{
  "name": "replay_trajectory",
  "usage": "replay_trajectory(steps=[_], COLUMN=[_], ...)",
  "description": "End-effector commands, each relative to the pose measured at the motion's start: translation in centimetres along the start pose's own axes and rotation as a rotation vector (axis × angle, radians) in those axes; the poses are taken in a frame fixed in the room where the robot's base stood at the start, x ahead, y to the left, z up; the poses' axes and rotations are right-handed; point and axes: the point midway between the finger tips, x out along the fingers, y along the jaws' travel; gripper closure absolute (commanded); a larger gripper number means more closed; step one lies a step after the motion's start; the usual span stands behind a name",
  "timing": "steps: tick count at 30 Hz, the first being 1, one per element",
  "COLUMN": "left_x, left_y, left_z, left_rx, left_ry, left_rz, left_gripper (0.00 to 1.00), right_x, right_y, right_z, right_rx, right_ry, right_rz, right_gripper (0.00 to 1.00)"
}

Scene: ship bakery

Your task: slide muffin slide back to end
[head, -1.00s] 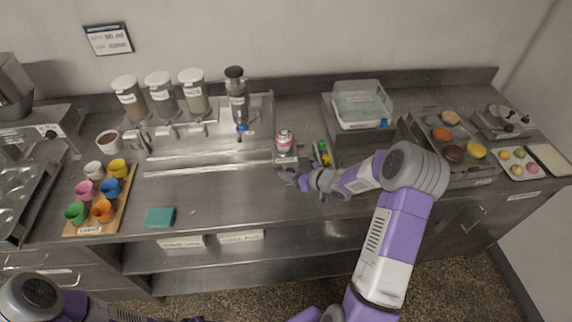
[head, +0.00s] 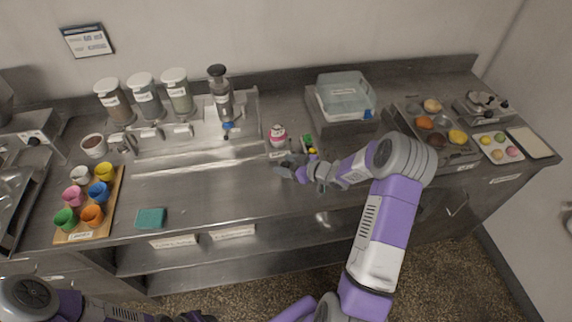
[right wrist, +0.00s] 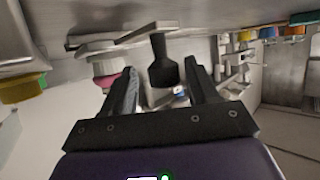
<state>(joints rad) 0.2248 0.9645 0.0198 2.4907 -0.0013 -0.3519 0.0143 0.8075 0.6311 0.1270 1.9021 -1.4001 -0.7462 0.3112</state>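A pink-topped muffin-like item (head: 278,131) stands near the middle of the counter, with a small pale label card (head: 279,154) in front of it. I cannot make out clearly which part is the slide. My right gripper (head: 284,168) is just in front of the card, low over the counter. A pink item (right wrist: 106,70) shows beyond the left finger there. Contact with the card or slide cannot be judged. My left arm is at the lower left; its gripper is barely visible at the bottom edge.
A green and yellow item (head: 307,143) stands right of the muffin. A clear bin (head: 345,97) sits behind. A dispenser rack with jars (head: 178,92) and a dark-topped grinder (head: 220,95) stands left. A teal sponge (head: 150,218) and cup board (head: 110,215) lie farther left. Front-centre counter is clear.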

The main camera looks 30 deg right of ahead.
Motion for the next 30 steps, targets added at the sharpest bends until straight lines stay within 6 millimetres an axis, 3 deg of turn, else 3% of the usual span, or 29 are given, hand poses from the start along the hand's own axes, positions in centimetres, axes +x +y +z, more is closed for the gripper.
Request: replay_trajectory(steps=[7,19,30], left_x=[-0.1,-0.6,-0.7], left_y=[0.0,0.2,0.2], left_z=[0.0,0.0,0.0], left_rx=[0.000,0.000,0.000], left_ry=[0.000,0.000,0.000], left_rz=[0.000,0.000,0.000], left_gripper=[0.57,0.57,0.57], right_x=[-0.7,-6.8,-7.6], right_y=[0.0,0.1,0.0], right_z=[-0.1,-0.1,0.0], right_rx=[-0.001,0.000,0.000], right_ry=[0.001,0.000,0.000], right_rz=[-0.001,0.001,-0.001], right_gripper=[0.41,0.41,0.41])
